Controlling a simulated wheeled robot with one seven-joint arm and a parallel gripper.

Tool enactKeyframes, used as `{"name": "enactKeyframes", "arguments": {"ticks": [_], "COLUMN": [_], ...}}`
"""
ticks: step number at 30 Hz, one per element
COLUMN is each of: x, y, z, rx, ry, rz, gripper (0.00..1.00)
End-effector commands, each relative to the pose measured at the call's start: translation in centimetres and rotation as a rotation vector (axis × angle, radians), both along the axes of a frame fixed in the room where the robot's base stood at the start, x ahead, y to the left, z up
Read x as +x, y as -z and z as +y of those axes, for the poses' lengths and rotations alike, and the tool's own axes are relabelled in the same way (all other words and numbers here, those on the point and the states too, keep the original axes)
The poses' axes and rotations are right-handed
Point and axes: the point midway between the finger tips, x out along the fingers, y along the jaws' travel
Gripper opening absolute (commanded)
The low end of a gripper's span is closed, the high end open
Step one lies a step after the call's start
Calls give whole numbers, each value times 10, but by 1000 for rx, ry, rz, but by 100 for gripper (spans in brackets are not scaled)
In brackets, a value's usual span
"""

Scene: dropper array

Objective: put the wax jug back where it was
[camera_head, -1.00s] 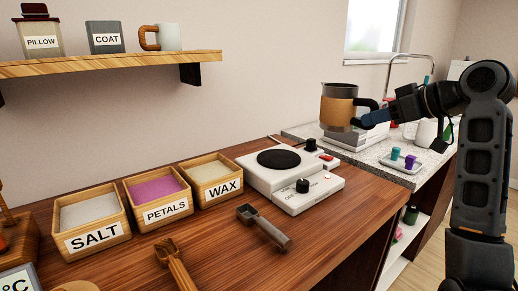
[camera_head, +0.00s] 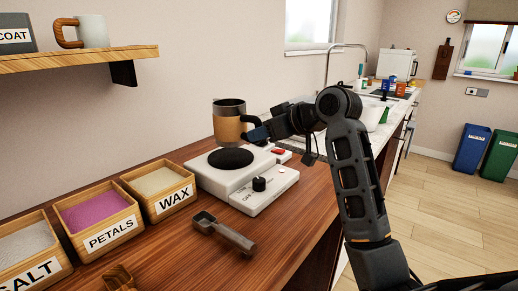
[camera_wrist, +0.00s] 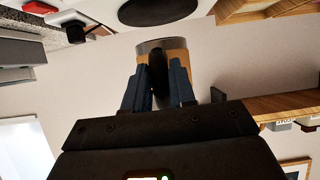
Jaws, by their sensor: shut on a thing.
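The wax jug (camera_head: 229,121), a grey metal cup with a tan band and a dark handle, is upright in the head view. My gripper (camera_head: 258,131) is shut on its handle from the right. The jug appears above or just behind the black round plate (camera_head: 231,158) of the white hot plate (camera_head: 222,178); I cannot tell whether it is clear of it. In the wrist view my gripper (camera_wrist: 160,78) has the dark handle between its blue fingers, with the jug's tan band (camera_wrist: 177,56) beyond. The jug's inside is hidden.
Wooden boxes marked WAX (camera_head: 166,207) and PETALS (camera_head: 107,236), and a partly cut-off salt box (camera_head: 40,268), stand left of the hot plate. A scoop (camera_head: 224,234) lies in front. A shelf (camera_head: 80,61) with a mug (camera_head: 92,31) hangs upper left.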

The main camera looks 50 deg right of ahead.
Motion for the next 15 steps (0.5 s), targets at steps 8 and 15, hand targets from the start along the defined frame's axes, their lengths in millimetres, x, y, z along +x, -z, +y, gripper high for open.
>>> {"name": "enactKeyframes", "arguments": {"ticks": [8,15], "x": [3,3], "y": [16,43], "z": [4,4], "rx": [2,1], "ry": [1,0], "rz": [0,-1], "gripper": [0,0]}}
